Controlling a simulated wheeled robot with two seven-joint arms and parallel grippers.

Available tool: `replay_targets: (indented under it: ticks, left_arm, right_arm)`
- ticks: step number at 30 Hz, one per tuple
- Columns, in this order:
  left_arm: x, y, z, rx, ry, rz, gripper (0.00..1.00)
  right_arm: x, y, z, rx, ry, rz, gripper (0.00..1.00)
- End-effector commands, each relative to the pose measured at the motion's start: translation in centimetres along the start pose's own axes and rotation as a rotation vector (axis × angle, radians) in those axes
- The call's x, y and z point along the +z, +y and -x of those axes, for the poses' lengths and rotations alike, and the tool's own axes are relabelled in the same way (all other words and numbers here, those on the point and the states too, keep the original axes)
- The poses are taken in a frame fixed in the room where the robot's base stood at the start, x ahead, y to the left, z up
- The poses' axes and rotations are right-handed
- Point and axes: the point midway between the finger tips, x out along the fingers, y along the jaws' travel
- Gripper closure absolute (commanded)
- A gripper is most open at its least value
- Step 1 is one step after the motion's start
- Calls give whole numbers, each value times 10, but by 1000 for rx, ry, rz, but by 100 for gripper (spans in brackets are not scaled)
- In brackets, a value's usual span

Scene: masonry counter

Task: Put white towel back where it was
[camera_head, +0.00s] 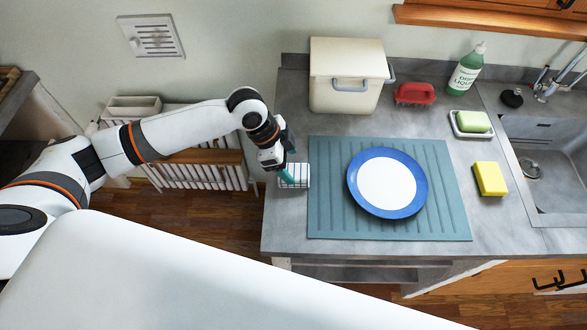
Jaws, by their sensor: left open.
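A small white towel (301,171) with faint stripes lies at the left edge of the grey counter, just left of the teal drying mat (455,215). My left gripper (287,177) is open over the towel, its fingers pointing down at it and hiding part of it. I cannot tell whether the fingers touch the cloth. My right gripper is not in view.
A blue-rimmed plate (388,183) lies on the mat. A cream bin (345,75), red brush (415,93), green bottle (466,70), green soap (473,122) and yellow sponge (490,178) stand around it. A white slatted rack (200,177) stands left of the counter.

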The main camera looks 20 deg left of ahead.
Motion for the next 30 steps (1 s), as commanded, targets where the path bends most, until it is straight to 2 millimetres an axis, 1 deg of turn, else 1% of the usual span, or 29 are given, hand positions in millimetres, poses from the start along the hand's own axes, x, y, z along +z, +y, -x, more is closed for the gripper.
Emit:
replay_targets:
  ticks: [1,6,9,12,17,30]
  left_arm:
    - [-2,1,10,5,-1,-2,29]
    - [-2,1,47,4,1,-1,29]
    - [-1,1,63,4,1,0,29]
    - [0,1,74,2,0,1,29]
    - [0,0,82,0,0,1,29]
    - [0,0,82,0,0,1,29]
  right_arm:
    - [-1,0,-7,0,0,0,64]
    - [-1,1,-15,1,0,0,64]
    - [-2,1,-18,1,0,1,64]
    - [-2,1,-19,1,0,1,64]
    - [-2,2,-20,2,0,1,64]
    - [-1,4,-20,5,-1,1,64]
